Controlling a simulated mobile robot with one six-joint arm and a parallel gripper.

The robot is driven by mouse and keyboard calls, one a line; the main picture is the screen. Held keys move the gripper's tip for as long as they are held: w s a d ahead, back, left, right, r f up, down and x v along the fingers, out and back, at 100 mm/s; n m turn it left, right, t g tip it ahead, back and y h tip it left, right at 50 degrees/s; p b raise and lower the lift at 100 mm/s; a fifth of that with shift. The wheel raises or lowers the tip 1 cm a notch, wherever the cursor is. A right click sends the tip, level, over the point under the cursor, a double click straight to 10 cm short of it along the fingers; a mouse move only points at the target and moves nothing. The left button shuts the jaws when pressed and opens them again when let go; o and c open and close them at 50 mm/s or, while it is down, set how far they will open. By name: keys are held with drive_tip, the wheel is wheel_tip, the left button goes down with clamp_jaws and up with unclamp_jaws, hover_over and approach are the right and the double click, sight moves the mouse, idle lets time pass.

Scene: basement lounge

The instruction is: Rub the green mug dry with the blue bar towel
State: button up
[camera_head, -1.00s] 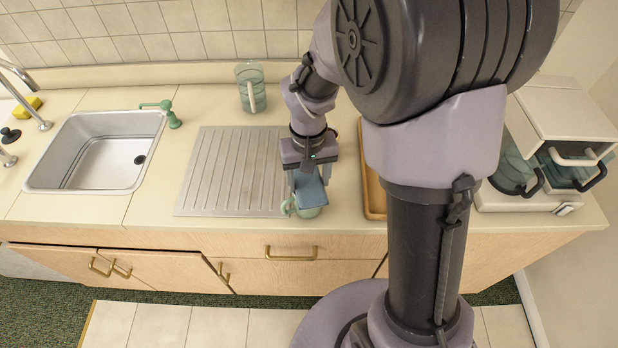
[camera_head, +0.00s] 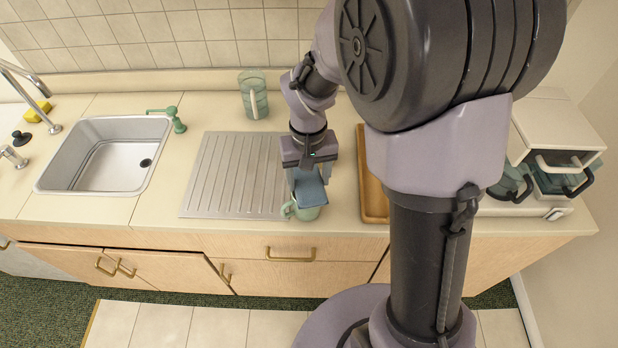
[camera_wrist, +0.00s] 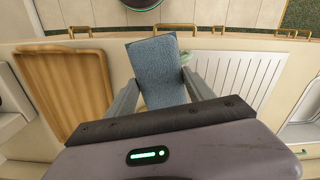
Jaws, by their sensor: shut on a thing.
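The green mug (camera_head: 305,211) stands upright near the front edge of the counter, just right of the ribbed drainboard, its handle to the left. The blue bar towel (camera_head: 309,189) hangs from my gripper (camera_head: 308,176) and covers part of the mug. In the wrist view the towel (camera_wrist: 157,66) sits between the two fingers of my gripper (camera_wrist: 160,88), which is shut on it. There the towel hides nearly all of the mug; a bit of green shows at its right edge. I cannot tell how firmly the towel touches the mug.
The metal drainboard (camera_head: 232,175) is bare. A sink (camera_head: 66,178) lies further left, with a green dispenser (camera_head: 178,122) behind it. A clear pitcher (camera_head: 253,97) stands at the back. A wooden tray (camera_head: 371,190) lies close to the right, partly hidden by my arm.

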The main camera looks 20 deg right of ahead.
drive_tip(key=shift+r+p, duration=1.55)
drive_tip(key=shift+r, duration=0.45)
